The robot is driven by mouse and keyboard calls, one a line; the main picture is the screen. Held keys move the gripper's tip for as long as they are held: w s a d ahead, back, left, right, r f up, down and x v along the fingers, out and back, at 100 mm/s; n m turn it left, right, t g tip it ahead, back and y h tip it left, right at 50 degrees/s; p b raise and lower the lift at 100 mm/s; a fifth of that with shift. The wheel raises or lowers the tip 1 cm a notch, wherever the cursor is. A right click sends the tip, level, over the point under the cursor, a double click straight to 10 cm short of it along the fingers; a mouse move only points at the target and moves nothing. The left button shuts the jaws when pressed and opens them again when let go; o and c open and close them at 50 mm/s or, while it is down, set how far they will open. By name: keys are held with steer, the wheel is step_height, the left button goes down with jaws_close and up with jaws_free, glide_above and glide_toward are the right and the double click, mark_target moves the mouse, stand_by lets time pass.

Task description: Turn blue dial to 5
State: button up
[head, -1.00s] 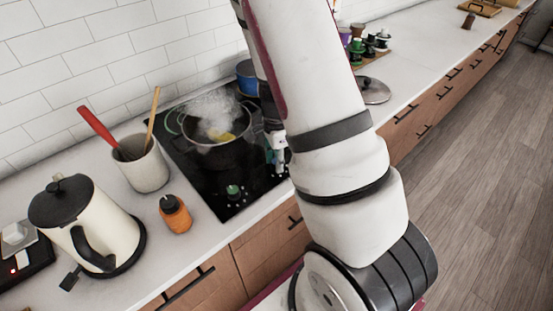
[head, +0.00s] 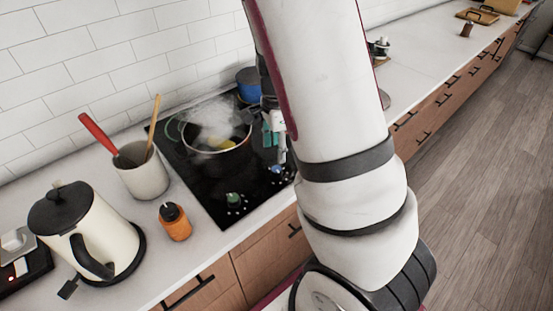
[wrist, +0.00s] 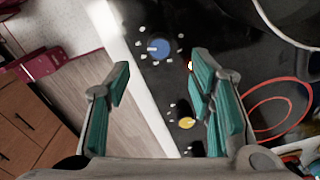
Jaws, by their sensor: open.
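The blue dial (wrist: 158,48) shows in the wrist view on the black cooktop, near its front edge, with small white marks around it. It appears just beyond my open fingertips, between their lines. My gripper (wrist: 162,73) is open and empty, with teal finger pads. A yellow dial (wrist: 186,123) lies nearer, by the right finger. In the head view my gripper (head: 273,140) is over the right part of the cooktop, partly behind my arm.
A steaming pot (head: 216,135) stands on the cooktop, with a blue pot (head: 248,82) behind. A green dial (head: 233,199) sits at the front left corner. An orange bottle (head: 175,222), utensil crock (head: 143,175) and kettle (head: 90,240) stand to the left.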

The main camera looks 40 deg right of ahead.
step_height(320, 180, up, 4)
steer(key=shift+f, duration=0.1)
stand_by(0.6)
steer(key=s+a+r+n+t+y, duration=0.2)
steer(key=s+a+r+n+t, duration=0.15)
steer(key=a+r+n, duration=0.75)
steer(key=s+a+r+n+t+h, duration=0.2)
steer(key=s+a+r+n, duration=0.3)
steer(key=s+r+n, duration=0.4)
steer(key=shift+s+r+n, duration=0.4)
steer(key=shift+s+n, duration=0.4)
